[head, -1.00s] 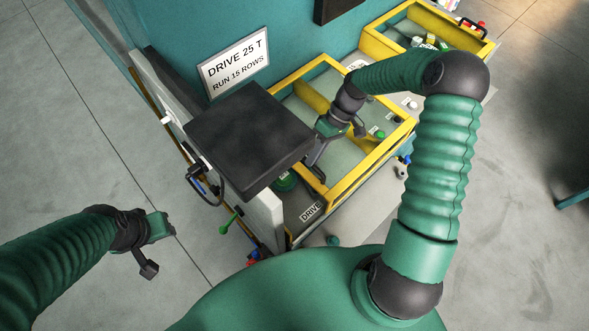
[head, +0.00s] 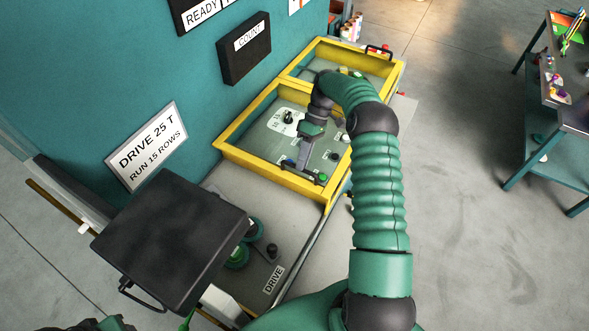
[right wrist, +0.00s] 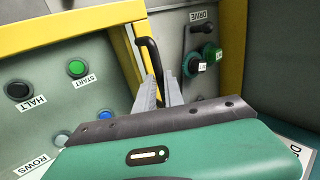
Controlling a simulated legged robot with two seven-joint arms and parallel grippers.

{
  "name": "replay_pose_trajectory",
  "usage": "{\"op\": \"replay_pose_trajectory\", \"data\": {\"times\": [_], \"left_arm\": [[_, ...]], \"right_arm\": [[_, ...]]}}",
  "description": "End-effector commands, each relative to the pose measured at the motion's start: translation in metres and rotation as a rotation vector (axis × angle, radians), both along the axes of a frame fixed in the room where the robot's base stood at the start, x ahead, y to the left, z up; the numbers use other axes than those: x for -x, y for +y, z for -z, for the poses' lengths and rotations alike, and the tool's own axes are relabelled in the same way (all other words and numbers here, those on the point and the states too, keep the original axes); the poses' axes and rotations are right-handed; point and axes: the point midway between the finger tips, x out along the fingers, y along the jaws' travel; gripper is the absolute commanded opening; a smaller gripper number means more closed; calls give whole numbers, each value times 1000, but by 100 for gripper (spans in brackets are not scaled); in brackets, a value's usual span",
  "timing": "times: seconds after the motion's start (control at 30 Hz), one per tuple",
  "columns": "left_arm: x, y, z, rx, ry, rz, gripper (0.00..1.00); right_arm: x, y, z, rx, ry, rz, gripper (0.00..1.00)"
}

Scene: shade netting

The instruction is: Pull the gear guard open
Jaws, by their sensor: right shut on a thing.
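The gear guard (head: 226,154) is a yellow frame with a clear panel. It stands towards the back of the bench, clear of the green gears (head: 237,259) beside the DRIVE label. My right gripper (head: 302,166) is at the guard's near side, shut on its dark handle. In the right wrist view the jaws (right wrist: 160,88) are around the handle (right wrist: 150,57), and the gears (right wrist: 210,52) show uncovered beyond the yellow bar. Only a sliver of my left gripper (head: 115,324) shows at the bottom left edge; its jaws are hidden.
A dark box (head: 170,240) overhangs the bench at lower left, partly covering the gears. A second yellow frame (head: 388,82) stands behind the guard. Start and halt buttons (right wrist: 76,69) show under the panel. A teal table (head: 550,85) stands at right, with clear floor between.

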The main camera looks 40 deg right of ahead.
Motion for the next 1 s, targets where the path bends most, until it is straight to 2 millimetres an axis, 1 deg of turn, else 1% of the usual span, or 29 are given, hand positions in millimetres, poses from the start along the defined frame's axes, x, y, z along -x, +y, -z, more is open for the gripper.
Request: {"op": "replay_pose_trajectory", "data": {"times": [0.33,0.37,0.5,0.77,0.87,0.97,1.0], "left_arm": [[0,0,0,0,0,0,36],[0,0,0,0,0,0,36],[0,0,0,0,0,0,36],[0,0,0,0,0,1,36],[0,0,3,0,0,1,36],[0,0,11,0,0,1,36],[0,0,16,0,0,1,36]], "right_arm": [[-1,-1,-1,10,0,3,0],[-1,-1,-1,10,0,3,17],[0,-1,-1,6,0,1,34],[-1,0,-1,4,-1,1,34],[-3,-3,-3,6,-2,1,34],[-6,-10,-13,7,-4,2,34],[-8,-15,-19,9,-5,2,34]]}}
